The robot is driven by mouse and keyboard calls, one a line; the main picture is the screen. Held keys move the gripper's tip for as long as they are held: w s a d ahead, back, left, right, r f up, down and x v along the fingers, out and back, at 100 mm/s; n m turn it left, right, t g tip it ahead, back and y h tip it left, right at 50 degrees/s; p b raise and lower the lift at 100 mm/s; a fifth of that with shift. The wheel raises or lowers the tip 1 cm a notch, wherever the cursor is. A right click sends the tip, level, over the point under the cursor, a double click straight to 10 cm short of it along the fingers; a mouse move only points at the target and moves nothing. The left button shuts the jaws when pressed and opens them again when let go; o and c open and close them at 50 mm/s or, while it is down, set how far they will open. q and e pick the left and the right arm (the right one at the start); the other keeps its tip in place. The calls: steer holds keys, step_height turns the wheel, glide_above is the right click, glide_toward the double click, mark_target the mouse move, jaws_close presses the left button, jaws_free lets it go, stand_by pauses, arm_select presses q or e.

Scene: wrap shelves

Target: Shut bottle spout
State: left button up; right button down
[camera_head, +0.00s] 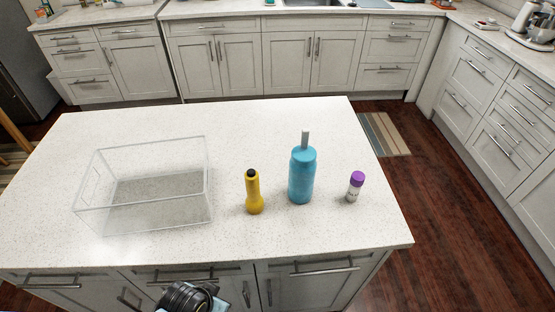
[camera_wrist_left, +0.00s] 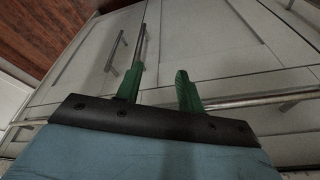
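A blue bottle (camera_head: 301,178) stands upright on the white island counter, with a grey spout (camera_head: 305,139) sticking up from its top. My left gripper (camera_wrist_left: 158,88) shows in the left wrist view, with two green fingers apart and nothing between them. It faces the cabinet fronts below the counter, away from the bottle. In the head view, part of my arm (camera_head: 188,297) shows at the bottom edge, but its fingers are hidden. My right gripper is not in view.
A clear open box (camera_head: 208,180) sits at the left of the counter (camera_head: 255,125). The counter behind them is clear. Cabinet handles (camera_head: 325,266) stick out below.

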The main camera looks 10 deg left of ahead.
arm_select(q)
step_height(320, 180, up, 18)
steer(key=w+f+t+p, duration=0.1)
steer(key=w+p, duration=0.1)
steer(key=p, duration=0.1)
steer(key=w+d+r+m+t+h, duration=0.1)
steer(key=w+d+r+t, duration=0.35)
steer(key=w+r, duration=0.3)
steer(key=w+d+r+m+t+h, duration=0.1)
steer(key=w+d+r+t, duration=0.2)
steer(key=w+r+t, duration=0.35)
steer(key=w+d+r+m+t+h, duration=0.1)
steer(key=w+d+r+t, duration=0.2)
steer(key=w+r, duration=0.6)
steer(key=w+d+r+m+g+h, duration=0.1)
steer(key=w+d+r+m+h, duration=0.1)
steer(key=d+r+m+h, duration=1)
steer(key=s+d+m+g+h, duration=0.5)
steer(key=d+m+g, duration=0.6)
steer(key=m+g, duration=0.45)
steer(key=g+y, duration=0.2)
steer(key=y, duration=1.8)
glide_above(306, 130)
step_height(306, 130, down, 6)
steer(key=shift+m, duration=0.45)
step_height(306, 130, down, 13)
steer(key=p, duration=0.2)
steer(key=shift+p, duration=0.4)
